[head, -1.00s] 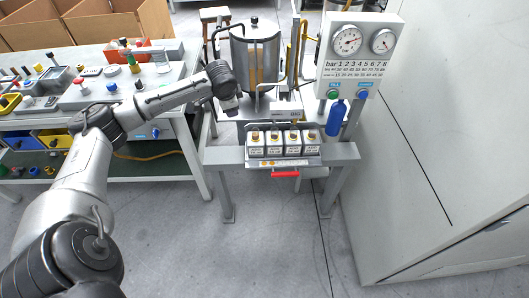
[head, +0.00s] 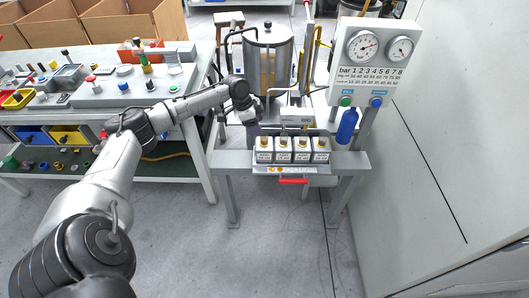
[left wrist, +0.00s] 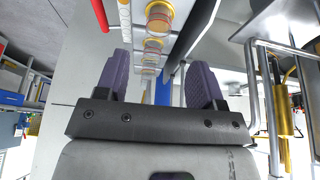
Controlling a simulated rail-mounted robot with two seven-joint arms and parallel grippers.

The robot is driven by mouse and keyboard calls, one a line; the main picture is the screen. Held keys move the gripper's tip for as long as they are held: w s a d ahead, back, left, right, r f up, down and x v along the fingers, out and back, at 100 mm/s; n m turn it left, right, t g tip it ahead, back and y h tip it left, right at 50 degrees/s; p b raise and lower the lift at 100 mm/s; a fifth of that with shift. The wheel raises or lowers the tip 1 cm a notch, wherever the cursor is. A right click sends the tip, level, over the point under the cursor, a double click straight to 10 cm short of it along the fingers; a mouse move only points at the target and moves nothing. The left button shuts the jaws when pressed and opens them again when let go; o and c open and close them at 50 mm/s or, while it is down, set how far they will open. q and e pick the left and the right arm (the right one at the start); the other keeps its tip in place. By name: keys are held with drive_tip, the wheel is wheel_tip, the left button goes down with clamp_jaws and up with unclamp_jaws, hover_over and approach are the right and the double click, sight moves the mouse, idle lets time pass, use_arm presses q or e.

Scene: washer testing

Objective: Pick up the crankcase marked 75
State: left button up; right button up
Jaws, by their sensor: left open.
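Several white labelled blocks with brass tops, which look like the crankcases, stand in a row on the metal stand; the leftmost is one crankcase (head: 263,153). The number on each label is too small to read, so I cannot tell which is marked 75. My left gripper (head: 253,130) is just behind and left of the leftmost one, pointing down. In the left wrist view my purple-fingered left gripper (left wrist: 160,80) is open and empty, and the row of brass tops (left wrist: 158,20) runs away beyond and between the fingers. My right gripper is not in view.
A red handle (head: 293,181) sticks out at the stand's front. A blue bottle (head: 346,127) and a gauge panel (head: 372,62) are to the right. A metal tank (head: 268,55) stands behind. A workbench (head: 190,150) with small parts is on the left. The floor in front is clear.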

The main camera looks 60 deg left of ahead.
sight(264, 135)
use_arm(q)
drive_tip(key=shift+x, duration=1.15)
drive_tip(key=b+x, duration=0.3)
drive_tip(key=x, duration=0.1)
drive_tip(key=shift+d+f, duration=0.15)
drive_tip(key=shift+f, duration=0.05)
drive_tip(key=shift+w+d+f, duration=0.1)
drive_tip(key=shift+w+f, duration=0.05)
drive_tip(key=shift+f, duration=0.2)
clamp_jaws()
drive_tip(key=shift+r, duration=0.2)
